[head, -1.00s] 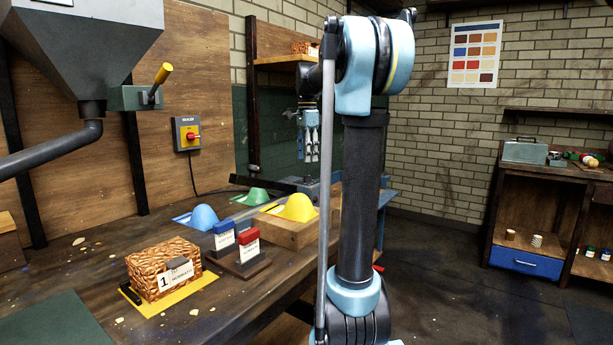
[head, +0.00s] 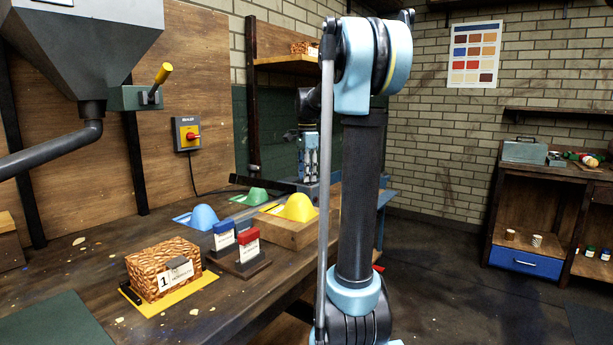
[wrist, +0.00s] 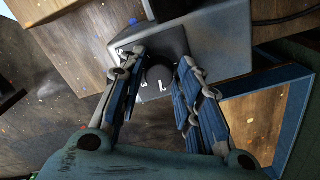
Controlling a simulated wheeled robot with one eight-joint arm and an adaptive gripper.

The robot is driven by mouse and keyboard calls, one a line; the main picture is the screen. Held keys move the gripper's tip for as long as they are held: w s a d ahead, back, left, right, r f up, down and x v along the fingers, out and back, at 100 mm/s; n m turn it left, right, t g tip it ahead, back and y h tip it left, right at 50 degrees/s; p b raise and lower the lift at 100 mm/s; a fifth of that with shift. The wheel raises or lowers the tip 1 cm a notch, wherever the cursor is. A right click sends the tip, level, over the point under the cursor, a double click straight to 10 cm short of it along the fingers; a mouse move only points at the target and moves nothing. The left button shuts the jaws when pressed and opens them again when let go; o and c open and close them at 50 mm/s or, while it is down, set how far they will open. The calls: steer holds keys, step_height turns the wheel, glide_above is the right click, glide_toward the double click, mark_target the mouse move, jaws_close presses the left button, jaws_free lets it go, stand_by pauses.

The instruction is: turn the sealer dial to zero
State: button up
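The sealer (wrist: 211,48) is a grey box, seen close up in the wrist view. Its black round dial (wrist: 158,77) sits on a plate with white marks; part of the scale is hidden, and I cannot tell which mark it points to. My gripper (wrist: 162,62) is open, with one blue-and-grey finger on each side of the dial. The right finger looks apart from the dial; whether the left one touches it I cannot tell. In the head view my gripper (head: 306,176) points down over the sealer (head: 290,184) at the bench's far end.
A wall box labelled sealer carries a red rotary switch (head: 192,136) on yellow. A blue-edged wooden frame (wrist: 255,125) lies right of the gripper.

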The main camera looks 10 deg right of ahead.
steer(key=c, duration=0.4)
steer(key=shift+c, duration=0.2)
steer(key=shift+n, duration=0.3)
steer(key=n, duration=0.4)
steer(key=shift+n, duration=0.3)
steer(key=n, duration=0.9)
steer(key=shift+w+n, duration=0.1)
steer(key=shift+n, duration=2.8)
steer(key=o, duration=1.1)
